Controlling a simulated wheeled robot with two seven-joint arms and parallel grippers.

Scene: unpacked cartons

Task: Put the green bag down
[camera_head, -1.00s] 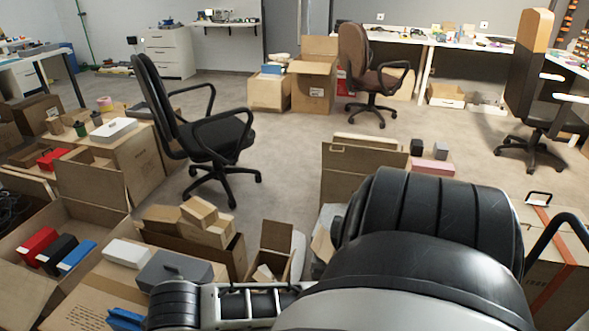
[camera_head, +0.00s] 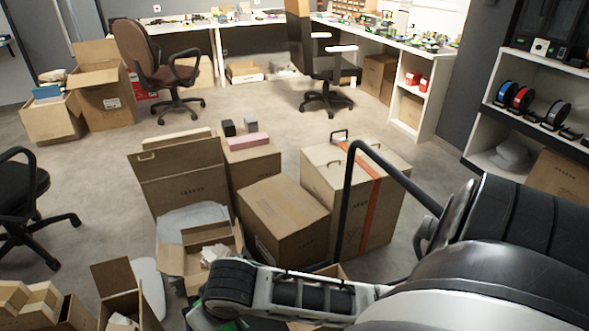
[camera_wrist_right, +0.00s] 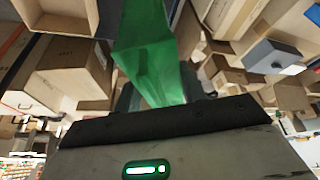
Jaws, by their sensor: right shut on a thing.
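The green bag (camera_wrist_right: 150,60) hangs in my right gripper (camera_wrist_right: 160,97) in the right wrist view, bright green and creased, stretching away from the dark gripper edge. The fingertips are mostly hidden by the bag. In the head view my right arm crosses the lower right, and only small bits of green (camera_head: 230,325) show under its wrist at the bottom edge. The right gripper itself is hidden there. My left gripper is in neither view.
An open carton (camera_head: 205,250), a closed brown carton (camera_head: 285,212) and a carton with an orange strap (camera_head: 325,185) stand ahead. A pink box (camera_head: 248,141) lies on another carton. A black chair (camera_head: 20,200) is at left. Clear floor (camera_head: 250,108) lies beyond the cartons.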

